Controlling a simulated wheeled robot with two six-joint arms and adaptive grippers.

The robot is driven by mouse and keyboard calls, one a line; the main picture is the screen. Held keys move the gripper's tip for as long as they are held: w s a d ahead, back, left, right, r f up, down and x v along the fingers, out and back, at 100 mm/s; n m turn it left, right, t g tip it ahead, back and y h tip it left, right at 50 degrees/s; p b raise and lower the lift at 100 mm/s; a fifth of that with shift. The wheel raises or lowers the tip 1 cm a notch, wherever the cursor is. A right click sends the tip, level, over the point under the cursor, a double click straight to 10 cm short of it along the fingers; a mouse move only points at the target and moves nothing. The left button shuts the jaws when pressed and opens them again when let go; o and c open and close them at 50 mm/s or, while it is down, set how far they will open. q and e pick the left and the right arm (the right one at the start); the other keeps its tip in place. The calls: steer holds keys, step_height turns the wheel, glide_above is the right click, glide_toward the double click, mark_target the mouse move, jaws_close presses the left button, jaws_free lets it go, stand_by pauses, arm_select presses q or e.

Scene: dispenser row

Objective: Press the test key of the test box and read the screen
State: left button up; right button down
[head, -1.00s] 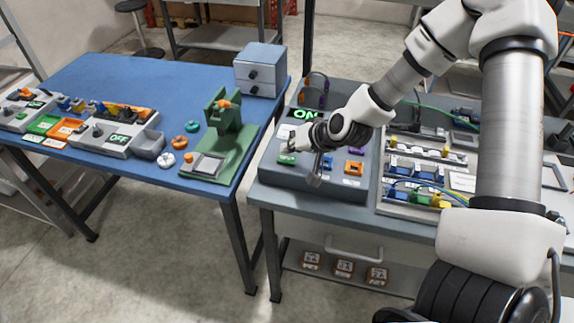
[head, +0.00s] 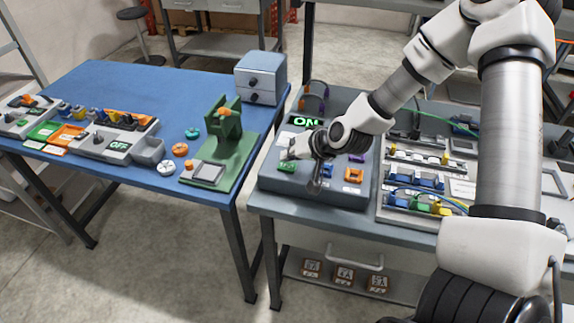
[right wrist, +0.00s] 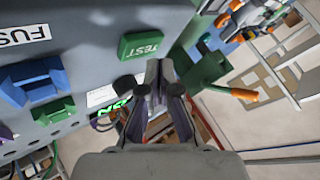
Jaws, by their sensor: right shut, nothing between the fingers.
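The test box (head: 330,193) is a grey sloped box on the right bench. Its green TEST key (head: 286,167) is at the box's left front; in the right wrist view the key (right wrist: 141,44) reads TEST. The box's dark screen (head: 306,121) shows ON in green. My right gripper (head: 287,155) is shut and empty, its tips just behind the TEST key. In the right wrist view the gripper (right wrist: 157,85) shows below the key, with a visible gap in the picture; I cannot tell its height above the panel. My left gripper is not in view.
Blue and orange fuse holders (head: 354,175) sit on the box, right of the key. A green stand (head: 226,140) is on the blue table (head: 130,85) to the left. A wired panel (head: 420,172) is to the right. A lower shelf holds several small boxes (head: 344,276).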

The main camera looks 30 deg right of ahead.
mark_target(289, 166)
stand_by(0.3)
steer(key=shift+f+b, duration=0.35)
steer(key=shift+f, duration=0.1)
steer(key=shift+f+b, duration=0.45)
stand_by(0.5)
stand_by(0.3)
steer(key=shift+r+p, duration=0.9)
steer(key=shift+r, duration=0.05)
step_height(289, 166, up, 5)
steer(key=p, duration=0.4)
steer(key=shift+p, duration=0.4)
steer(key=shift+f, duration=0.1)
